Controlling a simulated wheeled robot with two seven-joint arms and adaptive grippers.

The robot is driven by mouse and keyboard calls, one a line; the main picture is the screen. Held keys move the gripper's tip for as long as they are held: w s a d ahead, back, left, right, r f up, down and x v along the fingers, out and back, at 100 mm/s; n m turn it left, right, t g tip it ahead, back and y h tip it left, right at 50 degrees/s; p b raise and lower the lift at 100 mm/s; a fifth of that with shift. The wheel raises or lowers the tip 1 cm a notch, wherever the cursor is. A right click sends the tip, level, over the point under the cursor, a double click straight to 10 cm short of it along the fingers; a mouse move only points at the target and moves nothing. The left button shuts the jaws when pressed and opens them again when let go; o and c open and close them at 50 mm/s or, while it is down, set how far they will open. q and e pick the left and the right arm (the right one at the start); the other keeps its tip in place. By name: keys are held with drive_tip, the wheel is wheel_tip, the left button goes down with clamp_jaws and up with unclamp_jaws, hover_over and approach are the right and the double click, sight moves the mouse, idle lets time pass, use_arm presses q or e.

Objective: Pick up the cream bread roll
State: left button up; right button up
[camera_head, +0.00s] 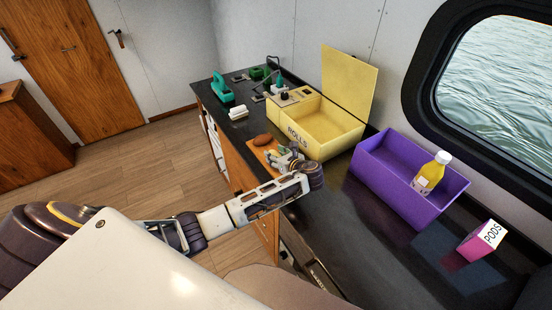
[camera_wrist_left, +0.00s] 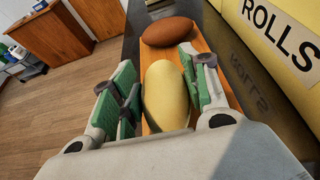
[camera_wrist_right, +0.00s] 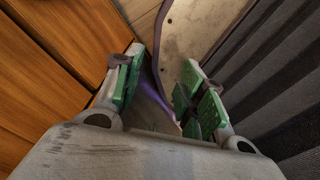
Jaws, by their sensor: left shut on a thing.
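The cream bread roll (camera_wrist_left: 166,97) sits between the two green-padded fingers of my left gripper (camera_wrist_left: 165,95), over an orange board (camera_wrist_left: 204,46). My left gripper is shut on the roll. Whether the roll still touches the board cannot be told. In the head view my left gripper (camera_head: 289,160) is at the board beside the yellow box and largely covers the roll. A brown roll (camera_wrist_left: 168,31) lies on the board just beyond the cream one. My right gripper (camera_wrist_right: 160,85) is open and empty in its wrist view.
A yellow open box marked ROLLS (camera_head: 300,138) stands right beside the board. A purple bin (camera_head: 397,192) holds a yellow bottle (camera_head: 429,174). A pink PODS box (camera_head: 481,241) is nearer on the dark counter. Green items (camera_head: 222,88) and white items (camera_head: 238,112) stand farther back.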

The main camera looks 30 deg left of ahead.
sight(276, 154)
use_arm(q)
drive_tip(key=shift+r+b, duration=0.45)
drive_tip(key=shift+r, duration=3.85)
